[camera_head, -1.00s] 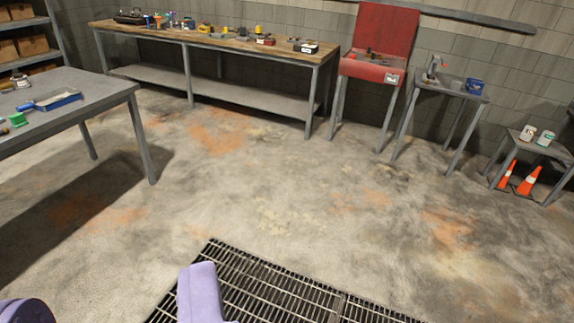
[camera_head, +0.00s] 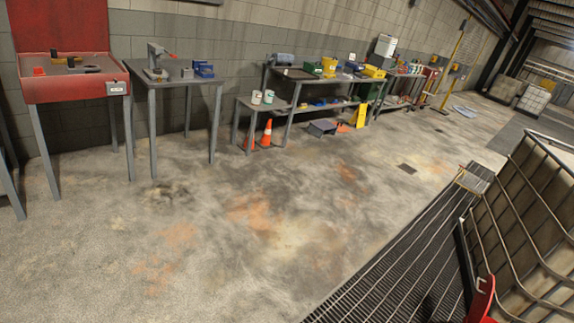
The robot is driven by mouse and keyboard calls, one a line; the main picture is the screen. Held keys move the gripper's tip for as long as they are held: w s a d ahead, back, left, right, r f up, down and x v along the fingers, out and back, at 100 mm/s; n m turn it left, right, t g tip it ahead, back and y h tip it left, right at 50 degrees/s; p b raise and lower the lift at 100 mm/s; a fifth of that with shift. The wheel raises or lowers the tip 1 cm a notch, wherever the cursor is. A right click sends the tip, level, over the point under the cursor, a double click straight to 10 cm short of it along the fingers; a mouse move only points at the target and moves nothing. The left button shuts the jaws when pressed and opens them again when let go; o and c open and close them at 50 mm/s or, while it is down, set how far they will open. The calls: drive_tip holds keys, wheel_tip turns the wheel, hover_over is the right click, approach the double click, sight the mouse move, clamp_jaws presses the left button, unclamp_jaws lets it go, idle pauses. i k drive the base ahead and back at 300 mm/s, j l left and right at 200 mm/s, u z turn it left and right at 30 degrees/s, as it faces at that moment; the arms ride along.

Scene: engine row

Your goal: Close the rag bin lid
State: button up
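I cannot make out a rag bin for certain. At the left stands a red open-topped basin on legs (camera_head: 75,88) with its red lid (camera_head: 60,25) raised upright against the wall; small items lie in it, and it looks more like a parts washer. A grey box (camera_head: 322,127) sits on the floor under a bench, too small to identify. My gripper is outside the frame.
A small grey table (camera_head: 180,80) with a vise stands right of the basin. A workbench (camera_head: 300,75) with bins, a low stand (camera_head: 265,103) and orange cones (camera_head: 266,133) follow. A wire cage (camera_head: 530,220) borders a floor grate (camera_head: 410,260) at lower right. The middle floor is clear.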

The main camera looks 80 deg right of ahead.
sight(482, 301)
drive_tip(key=i+z, duration=0.15)
drive_tip(key=z, duration=3.9)
drive_tip(key=i+j, duration=0.15)
drive_tip(key=i, duration=0.75)
drive_tip(key=i+j, duration=0.15)
drive_tip(key=i, duration=0.75)
drive_tip(key=i+j, duration=0.15)
drive_tip(key=i, duration=0.7)
